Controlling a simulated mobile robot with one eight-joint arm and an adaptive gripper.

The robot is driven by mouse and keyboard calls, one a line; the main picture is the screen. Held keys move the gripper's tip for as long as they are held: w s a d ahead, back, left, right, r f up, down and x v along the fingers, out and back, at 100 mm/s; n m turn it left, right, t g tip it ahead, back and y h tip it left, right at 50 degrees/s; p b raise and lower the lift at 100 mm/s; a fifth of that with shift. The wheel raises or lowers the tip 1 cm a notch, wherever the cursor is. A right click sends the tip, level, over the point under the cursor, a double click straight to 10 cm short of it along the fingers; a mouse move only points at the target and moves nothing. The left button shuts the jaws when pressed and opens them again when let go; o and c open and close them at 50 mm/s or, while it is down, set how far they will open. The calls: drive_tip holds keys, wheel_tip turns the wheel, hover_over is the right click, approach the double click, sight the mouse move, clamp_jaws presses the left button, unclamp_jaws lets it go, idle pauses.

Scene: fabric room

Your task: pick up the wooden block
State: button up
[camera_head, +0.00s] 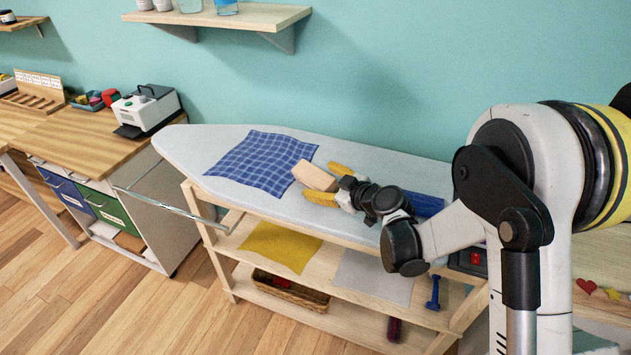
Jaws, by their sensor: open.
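The wooden block (314,176) is light tan with rounded edges. It is on the ironing board (215,140), at the right edge of a blue checked cloth (262,163). My gripper (331,182) has two yellow fingers and comes in from the right, low over the board. The fingers are apart, one on the far side and one on the near side of the block's right end. I cannot tell whether either finger touches the block.
A blue item (424,203) lies on the board behind my arm. Shelves below hold a yellow cloth (281,246), a grey cloth (374,277) and a basket (290,290). A wooden desk (75,143) with a white machine (147,108) stands left. A wall shelf (250,17) hangs above.

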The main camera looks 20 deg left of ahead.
sight(317, 176)
drive_tip(key=b+x, duration=0.1)
drive_tip(key=x, duration=0.3)
drive_tip(key=shift+w+b, duration=0.3)
drive_tip(key=shift+b, duration=0.05)
drive_tip(key=shift+r, duration=0.1)
drive_tip(key=c, duration=1.5)
drive_tip(key=shift+r, duration=0.1)
